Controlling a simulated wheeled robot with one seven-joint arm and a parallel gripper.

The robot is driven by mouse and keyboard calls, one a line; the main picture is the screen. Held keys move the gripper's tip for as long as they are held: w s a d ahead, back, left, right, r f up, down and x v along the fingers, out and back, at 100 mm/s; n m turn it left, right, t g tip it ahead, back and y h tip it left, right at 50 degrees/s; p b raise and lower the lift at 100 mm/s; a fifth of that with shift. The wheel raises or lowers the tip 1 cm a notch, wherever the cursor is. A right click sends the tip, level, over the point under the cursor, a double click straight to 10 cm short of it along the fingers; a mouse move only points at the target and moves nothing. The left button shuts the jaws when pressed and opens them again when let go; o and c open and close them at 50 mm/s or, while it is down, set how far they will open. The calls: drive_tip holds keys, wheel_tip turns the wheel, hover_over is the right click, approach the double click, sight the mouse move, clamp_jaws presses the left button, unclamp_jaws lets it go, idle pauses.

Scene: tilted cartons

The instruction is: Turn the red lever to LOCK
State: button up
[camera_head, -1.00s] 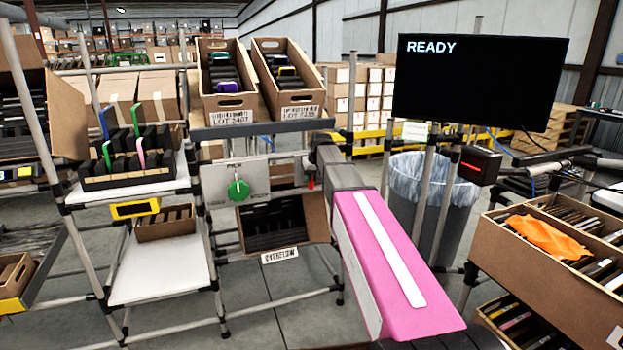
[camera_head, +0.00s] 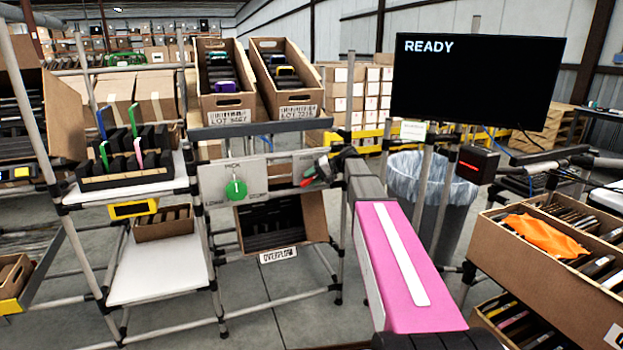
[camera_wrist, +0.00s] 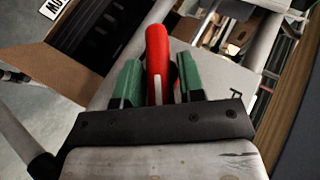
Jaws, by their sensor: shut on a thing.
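The red lever (camera_wrist: 157,50) stands between the two green fingers of my gripper (camera_wrist: 160,82) in the wrist view. My gripper is shut on it. In the head view the red lever (camera_head: 308,182) shows as a small red piece low on the right part of the grey panel (camera_head: 282,172). My gripper (camera_head: 322,168) reaches it from the right and partly hides it. The lever's lettering is too small to read, so I cannot tell which mark it points at.
A green round knob (camera_head: 235,189) sits on the panel's left part. An open carton (camera_head: 315,222) labelled OVERFLOW hangs tilted below. Two tilted cartons (camera_head: 226,103) stand above. A black screen (camera_head: 475,82) reads READY. A lined bin (camera_head: 450,215) stands behind my arm.

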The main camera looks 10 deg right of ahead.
drive_tip(key=y, duration=0.2)
drive_tip(key=m+y, duration=0.1)
drive_tip(key=y, duration=0.1)
drive_tip(key=shift+d+f, duration=0.15)
drive_tip(key=shift+f, duration=0.15)
drive_tip(key=shift+m+y, duration=0.6)
drive_tip(key=shift+y, duration=0.5)
drive_tip(key=o, duration=0.7)
drive_tip(key=s+d, duration=0.1)
drive_tip(key=d, duration=0.9)
drive_tip(key=shift+s+d+f, duration=0.15)
drive_tip(key=shift+s+d, duration=0.15)
